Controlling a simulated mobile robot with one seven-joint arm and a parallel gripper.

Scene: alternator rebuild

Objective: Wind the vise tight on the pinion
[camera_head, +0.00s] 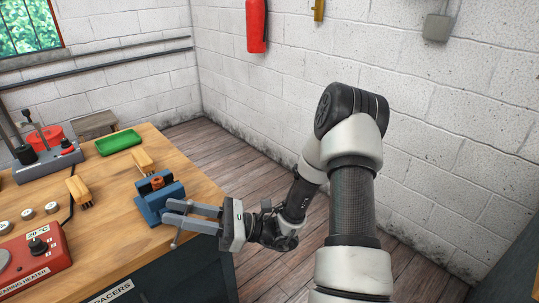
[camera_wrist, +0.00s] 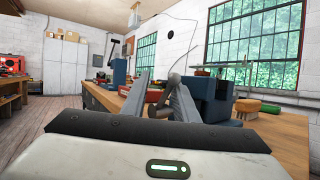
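The blue vise (camera_head: 150,208) stands at the near right edge of the wooden bench. A copper-coloured part, apparently the pinion (camera_head: 157,182), sits between its jaws. In the wrist view the blue vise body (camera_wrist: 222,105) is close on the right; I cannot make out the pinion there. The vise's grey handle (camera_head: 175,242) hangs at its front, its ball end low. My gripper (camera_head: 165,212) reaches in level from the right. Whether a finger touches the handle is unclear.
A green tray (camera_head: 119,142) is farther back. A red bearing heater (camera_head: 36,257) stands at the near left. Open floor (camera_head: 265,165) lies right of the bench.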

